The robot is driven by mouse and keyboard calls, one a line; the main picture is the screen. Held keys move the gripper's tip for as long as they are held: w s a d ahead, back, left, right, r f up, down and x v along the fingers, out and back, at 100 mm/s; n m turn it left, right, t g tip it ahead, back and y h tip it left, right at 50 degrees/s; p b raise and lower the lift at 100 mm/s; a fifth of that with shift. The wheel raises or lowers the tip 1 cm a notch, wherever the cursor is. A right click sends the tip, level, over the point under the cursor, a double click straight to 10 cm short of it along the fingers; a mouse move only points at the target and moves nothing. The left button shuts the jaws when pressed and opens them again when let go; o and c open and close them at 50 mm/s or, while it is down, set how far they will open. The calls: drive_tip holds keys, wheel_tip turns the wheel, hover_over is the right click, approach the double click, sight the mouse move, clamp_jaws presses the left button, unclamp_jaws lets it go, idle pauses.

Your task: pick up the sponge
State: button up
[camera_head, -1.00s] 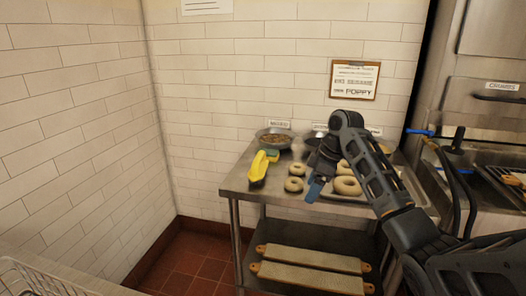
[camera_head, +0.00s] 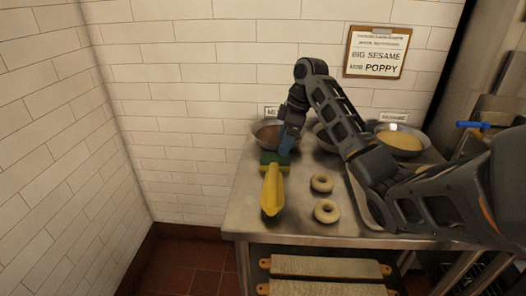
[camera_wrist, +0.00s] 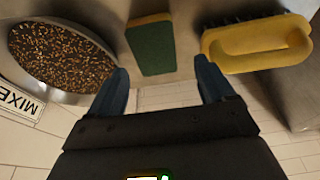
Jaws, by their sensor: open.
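The sponge (camera_wrist: 152,46) is a small block with a dark green face and a thin yellow edge. In the wrist view it lies on the table, just beyond and between my fingertips. In the head view its green part (camera_head: 269,158) shows behind the yellow brush, partly hidden. My gripper (camera_wrist: 161,68) is open with blue fingers, and nothing is between them. In the head view my gripper (camera_head: 287,142) hangs just above and behind the sponge. I cannot tell whether it touches.
A yellow-handled brush (camera_head: 272,190) lies right in front of the sponge. A bowl of mixed seeds (camera_wrist: 62,58) stands close by, behind it in the head view. Two bagels (camera_head: 326,211) lie to the right. The left wall is near.

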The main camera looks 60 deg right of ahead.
sight(276, 158)
drive_tip(key=shift+w+d+f, duration=0.15)
drive_tip(key=shift+w+f, duration=0.05)
drive_tip(key=shift+w, duration=0.15)
drive_tip(key=shift+w+f, duration=0.15)
drive_tip(key=shift+f, duration=0.15)
drive_tip(key=p+x, duration=0.1)
drive_tip(key=x, duration=0.5)
drive_tip(key=shift+w+d+f, duration=0.1)
drive_tip(key=shift+f, duration=0.3)
drive_tip(key=c, duration=0.7)
drive_tip(key=shift+r, duration=0.15)
drive_tip(key=shift+c, duration=0.2)
